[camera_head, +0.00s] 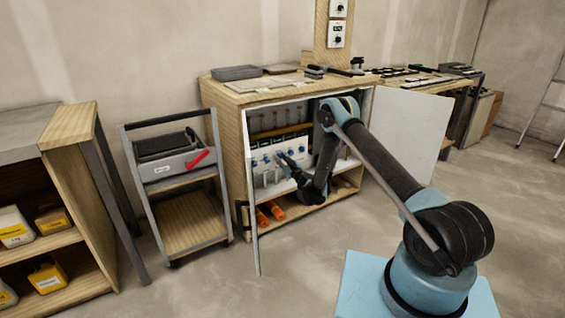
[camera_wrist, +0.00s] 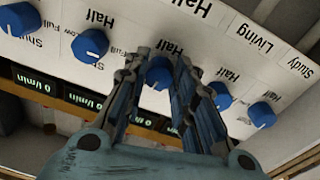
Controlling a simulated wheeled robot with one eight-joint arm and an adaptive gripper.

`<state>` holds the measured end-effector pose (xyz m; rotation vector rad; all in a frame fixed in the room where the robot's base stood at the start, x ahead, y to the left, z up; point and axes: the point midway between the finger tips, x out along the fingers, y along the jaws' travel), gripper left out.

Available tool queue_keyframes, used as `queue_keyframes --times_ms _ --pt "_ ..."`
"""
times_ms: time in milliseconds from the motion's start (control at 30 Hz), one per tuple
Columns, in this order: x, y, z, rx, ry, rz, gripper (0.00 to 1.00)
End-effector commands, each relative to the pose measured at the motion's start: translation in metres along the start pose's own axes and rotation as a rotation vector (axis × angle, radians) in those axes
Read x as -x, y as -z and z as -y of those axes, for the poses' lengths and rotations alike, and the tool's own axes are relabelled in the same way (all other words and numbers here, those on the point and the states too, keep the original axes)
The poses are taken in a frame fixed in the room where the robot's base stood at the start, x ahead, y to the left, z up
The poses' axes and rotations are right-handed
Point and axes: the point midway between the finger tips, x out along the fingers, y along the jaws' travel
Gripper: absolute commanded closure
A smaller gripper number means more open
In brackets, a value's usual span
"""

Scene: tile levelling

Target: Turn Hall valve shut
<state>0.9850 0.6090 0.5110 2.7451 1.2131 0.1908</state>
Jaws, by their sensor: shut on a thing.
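The Hall valve's blue knob (camera_wrist: 158,72) sits in the middle of a row of several blue knobs on a white panel. My gripper (camera_wrist: 159,62) has its two fingers on either side of this knob, shut on it. The label Hall (camera_wrist: 200,8) is partly cut off at the top edge, roughly in line with this knob. In the head view my gripper (camera_head: 287,160) reaches to the white panel (camera_head: 262,157) inside the open cabinet.
Neighbouring blue knobs (camera_wrist: 92,45) stand close on both sides, one (camera_wrist: 220,95) beside the right finger. Readouts (camera_wrist: 82,97) that show 0 l/min run along below. The cabinet's open door (camera_head: 408,137) is to the right, and a trolley (camera_head: 185,205) stands to the left.

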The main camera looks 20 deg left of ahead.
Motion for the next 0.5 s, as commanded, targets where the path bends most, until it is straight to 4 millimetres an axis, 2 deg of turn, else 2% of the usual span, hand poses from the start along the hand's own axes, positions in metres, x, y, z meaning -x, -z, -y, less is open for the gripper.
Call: queue_keyframes --times_ms 200,500 --pt "0.0004 -0.001 0.001 0.182 0.012 -0.007 0.99" --pt "0.0002 -0.0005 0.0005 0.355 0.022 -0.014 0.98"
